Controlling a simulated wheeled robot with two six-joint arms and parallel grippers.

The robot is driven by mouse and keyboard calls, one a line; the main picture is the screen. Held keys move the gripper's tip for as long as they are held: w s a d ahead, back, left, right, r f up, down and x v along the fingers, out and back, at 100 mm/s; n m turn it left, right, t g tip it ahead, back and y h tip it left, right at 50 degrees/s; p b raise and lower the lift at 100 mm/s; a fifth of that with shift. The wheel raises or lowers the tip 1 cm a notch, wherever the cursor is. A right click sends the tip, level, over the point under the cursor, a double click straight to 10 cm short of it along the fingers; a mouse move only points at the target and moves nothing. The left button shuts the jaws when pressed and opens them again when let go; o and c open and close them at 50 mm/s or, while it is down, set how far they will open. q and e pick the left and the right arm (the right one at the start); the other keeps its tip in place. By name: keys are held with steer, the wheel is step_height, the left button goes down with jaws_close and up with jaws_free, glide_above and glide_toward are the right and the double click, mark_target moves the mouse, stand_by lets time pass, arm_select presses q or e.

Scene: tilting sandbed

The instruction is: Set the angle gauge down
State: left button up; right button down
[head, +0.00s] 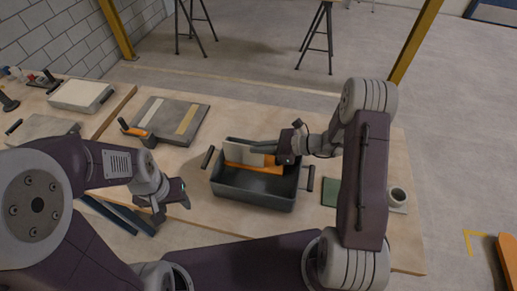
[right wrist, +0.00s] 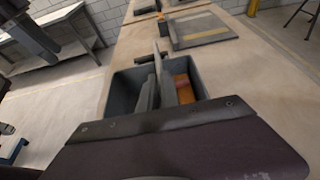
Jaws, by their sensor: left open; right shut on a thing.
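My right gripper (head: 268,154) is over the dark grey tray (head: 252,198), shut on a flat, pale grey plate (head: 241,152) that appears to be the angle gauge. The plate also stands as a thin upright edge between the fingers in the right wrist view (right wrist: 157,62). An orange piece (head: 256,168) shows just below the plate, inside the tray's outline; I cannot tell whether the two are joined or whether either touches the tray floor. My left gripper (head: 170,204) is open and empty, left of the tray near the table's front edge.
The tray has dark handles at both ends. A grey board with two pale strips (head: 170,118) and an orange-handled tool (head: 140,133) lies behind left. Bare wood (head: 235,118) lies behind the tray.

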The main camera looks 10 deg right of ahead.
steer(key=shift+w+f, duration=0.15)
steer(key=shift+f, duration=0.25)
steer(key=shift+f+b, duration=0.6)
steer(key=c, duration=1.6)
jaws_free()
steer(key=shift+r, duration=0.1)
